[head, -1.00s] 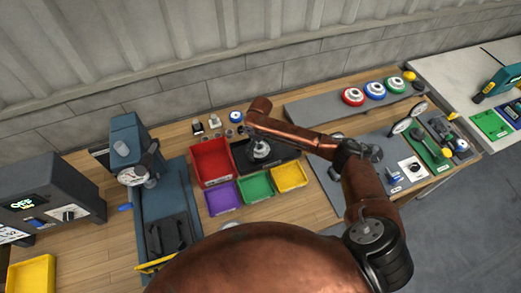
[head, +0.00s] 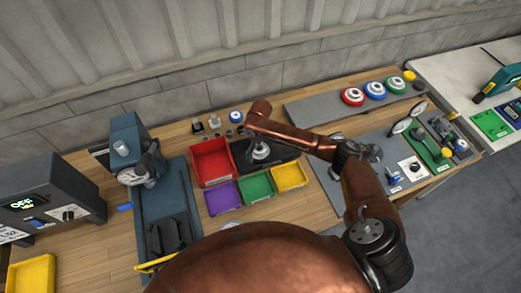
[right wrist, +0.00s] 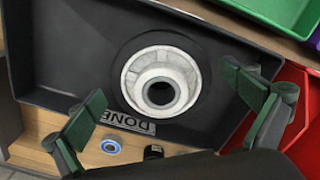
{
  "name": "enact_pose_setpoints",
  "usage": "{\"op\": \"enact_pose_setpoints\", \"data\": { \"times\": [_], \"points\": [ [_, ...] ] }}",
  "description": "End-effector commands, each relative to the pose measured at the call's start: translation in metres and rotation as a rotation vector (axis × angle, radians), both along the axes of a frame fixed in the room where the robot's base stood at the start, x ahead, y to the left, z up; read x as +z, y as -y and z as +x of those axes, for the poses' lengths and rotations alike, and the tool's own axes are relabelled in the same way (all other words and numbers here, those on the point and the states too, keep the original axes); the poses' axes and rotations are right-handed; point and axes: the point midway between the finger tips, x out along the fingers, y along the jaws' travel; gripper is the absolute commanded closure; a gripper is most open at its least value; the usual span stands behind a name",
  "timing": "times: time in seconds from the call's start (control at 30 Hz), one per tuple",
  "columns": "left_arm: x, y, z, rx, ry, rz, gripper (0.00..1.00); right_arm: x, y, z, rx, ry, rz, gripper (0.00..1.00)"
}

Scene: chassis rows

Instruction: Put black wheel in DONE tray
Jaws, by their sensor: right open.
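The black wheel (right wrist: 161,82) has a pale hub inside a dark ring. It lies flat in the black DONE tray (right wrist: 60,45), whose label shows upside down in the right wrist view. In the head view the wheel (head: 261,151) shows in the tray (head: 288,149), just below my right wrist. My right gripper (right wrist: 164,86) is open. Its green-padded fingers are spread on either side of the wheel, apart from it. In the head view the right fingers are mostly hidden by the wrist. My left gripper is not in view.
A red bin (head: 211,162) stands left of the tray, with purple (head: 223,198), green (head: 257,188) and yellow (head: 291,176) bins in front. A blue press (head: 128,150) stands at left. Red, blue and green wheels sit on a grey strip (head: 318,107) at right.

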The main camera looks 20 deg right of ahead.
Motion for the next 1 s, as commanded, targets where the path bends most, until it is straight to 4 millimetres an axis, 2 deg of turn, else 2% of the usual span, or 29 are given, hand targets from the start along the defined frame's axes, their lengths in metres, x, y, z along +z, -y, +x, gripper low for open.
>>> {"op": "enact_pose_setpoints", "data": {
  "times": [0.17, 0.4, 0.6, 0.8, 1.0],
  "points": [
    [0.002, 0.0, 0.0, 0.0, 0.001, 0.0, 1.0, 0.023, 0.0, 0.001, 0.001, 0.003, 0.001, 0.0],
    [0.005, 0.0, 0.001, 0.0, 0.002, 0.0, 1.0, 0.074, 0.0, 0.002, 0.001, 0.004, 0.0, 0.0],
    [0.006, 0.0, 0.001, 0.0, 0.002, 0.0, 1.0, 0.107, -0.001, 0.001, 0.0, 0.003, 0.001, 0.0],
    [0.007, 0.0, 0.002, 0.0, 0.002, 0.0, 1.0, 0.12, 0.0, 0.0, 0.0, 0.0, 0.001, 0.0],
    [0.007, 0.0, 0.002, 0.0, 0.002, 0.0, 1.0, 0.121, 0.0, 0.0, 0.0, 0.0, 0.001, 0.0]
  ]
}}
